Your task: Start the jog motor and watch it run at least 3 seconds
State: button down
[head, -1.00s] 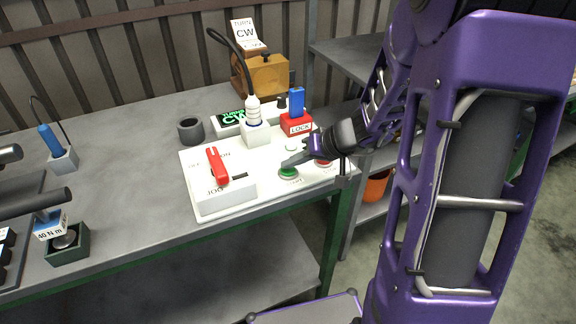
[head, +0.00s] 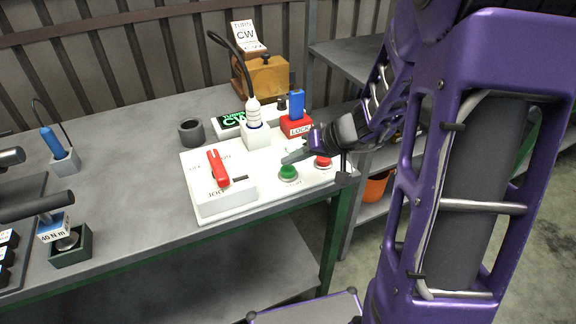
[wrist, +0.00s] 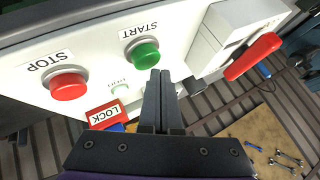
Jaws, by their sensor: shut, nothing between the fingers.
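The white jog panel (head: 205,206) lies on the bench with a red lever (head: 217,168), a green START button (head: 289,174) and a red STOP button (head: 323,162). My gripper (head: 290,158) is shut and empty, its tips just above and behind the green button in the head view. In the wrist view, the closed fingers (wrist: 160,76) point at the edge of the green START button (wrist: 145,54); a small gap seems to show. The red STOP button (wrist: 69,84) is to their left.
A white plug (head: 254,112) with a dark cable stands in a socket behind the panel, beside a red LOCK block (head: 297,126) with a blue top. A wooden box (head: 264,76) carries a CW sign. A dark cup (head: 190,131) is at the panel's left.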

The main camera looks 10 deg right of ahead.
aim_at(292, 171)
jog(key=shift+r, duration=0.3)
jog(key=shift+r+p, duration=1.25)
jog(key=shift+r, duration=1.2)
jog(key=shift+w, duration=0.1)
